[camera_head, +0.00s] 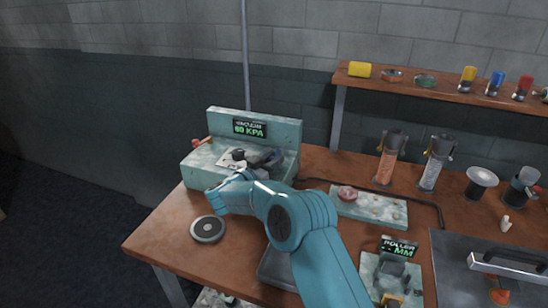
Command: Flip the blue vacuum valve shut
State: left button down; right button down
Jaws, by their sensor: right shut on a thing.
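The vacuum station (222,122) is a pale green, speckled unit at the back left of the bench. Its display (250,128) reads "VACUUM 60 KPA". My right arm comes in from the lower right and bends back over the station's front. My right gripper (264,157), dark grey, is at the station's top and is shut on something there. It fits the blue vacuum valve, but that is mostly hidden by the gripper and my wrist, and I cannot tell its angle. A dark knob (238,154) on a white plate sits just left of the gripper. My left gripper is not in view.
A red handle (201,141) sticks out at the station's left. A round dark disc (208,229) lies in front. A speckled slab (372,209), a roller unit (393,275), two tube holders (386,166) and a grey case (470,290) stand to the right. A shelf (430,90) runs behind.

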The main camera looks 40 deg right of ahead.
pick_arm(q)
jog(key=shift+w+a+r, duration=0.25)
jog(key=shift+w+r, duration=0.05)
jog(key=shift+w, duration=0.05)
pick_arm(e)
jog(key=shift+w+a+r+m+g, duration=0.2)
jog(key=shift+w+r+m+g, duration=0.2)
jog(key=shift+m+g, duration=0.25)
jog(key=c, duration=1)
grip_release()
jog(key=shift+s, duration=0.1)
jog(key=shift+f, duration=0.1)
jog(key=shift+f, duration=0.1)
jog(key=shift+a+f, duration=0.1)
jog(key=shift+a, duration=0.3)
pick_arm(q)
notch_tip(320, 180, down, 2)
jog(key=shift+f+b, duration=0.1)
jog(key=shift+b, duration=0.85)
pick_arm(e)
jog(key=s+a, duration=0.2)
jog(key=a, duration=1.3)
jog(key=shift+a, duration=0.15)
